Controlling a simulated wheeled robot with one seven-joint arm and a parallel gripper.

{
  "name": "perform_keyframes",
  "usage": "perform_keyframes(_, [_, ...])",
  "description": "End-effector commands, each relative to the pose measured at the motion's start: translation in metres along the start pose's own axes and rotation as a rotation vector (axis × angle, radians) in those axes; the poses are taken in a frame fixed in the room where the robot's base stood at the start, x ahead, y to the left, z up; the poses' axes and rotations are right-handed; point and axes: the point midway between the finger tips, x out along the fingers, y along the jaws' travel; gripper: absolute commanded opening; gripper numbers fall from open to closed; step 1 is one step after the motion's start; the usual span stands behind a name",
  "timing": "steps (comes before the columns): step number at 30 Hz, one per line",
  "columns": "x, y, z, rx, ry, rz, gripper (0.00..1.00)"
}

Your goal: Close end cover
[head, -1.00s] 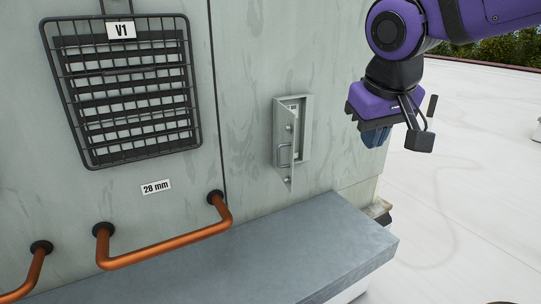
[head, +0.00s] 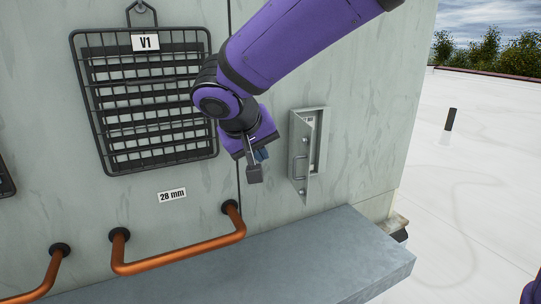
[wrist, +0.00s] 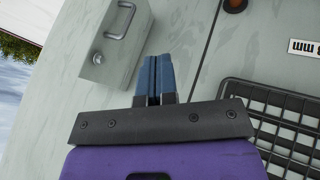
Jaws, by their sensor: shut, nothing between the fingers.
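The end cover (head: 299,165) is a small grey door on a shallow wall box (head: 325,135). It stands partly open, swung out from the box's left side, and the inside shows to its right. In the wrist view, the cover's face (wrist: 104,52) with its bar handle (wrist: 119,21) and a round knob is at upper left. My gripper (head: 262,155) is left of the cover, in front of the wall and apart from it as far as I can tell. Its two blue fingers (wrist: 158,60) are together and empty, pointing toward the wall in the wrist view.
A black wire grille (head: 148,100) marked V1 hangs left of my gripper. Orange pipes (head: 185,258) and a 28 mm label (head: 172,195) are below it. A grey ledge (head: 320,250) runs under the box. The open roof floor (head: 480,170) is on the right.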

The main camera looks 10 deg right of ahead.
Motion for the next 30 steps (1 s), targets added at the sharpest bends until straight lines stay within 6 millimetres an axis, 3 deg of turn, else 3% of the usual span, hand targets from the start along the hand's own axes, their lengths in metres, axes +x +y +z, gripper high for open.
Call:
perform_keyframes(14, [0.088, 0.001, 0.001, -0.001, -0.005, 0.002, 0.0])
perform_keyframes(21, [0.101, 0.028, 0.001, 0.002, -0.002, 0.0, 0.0])
perform_keyframes(30, [0.106, 0.036, 0.001, 0.0, -0.002, 0.0, 0.0])
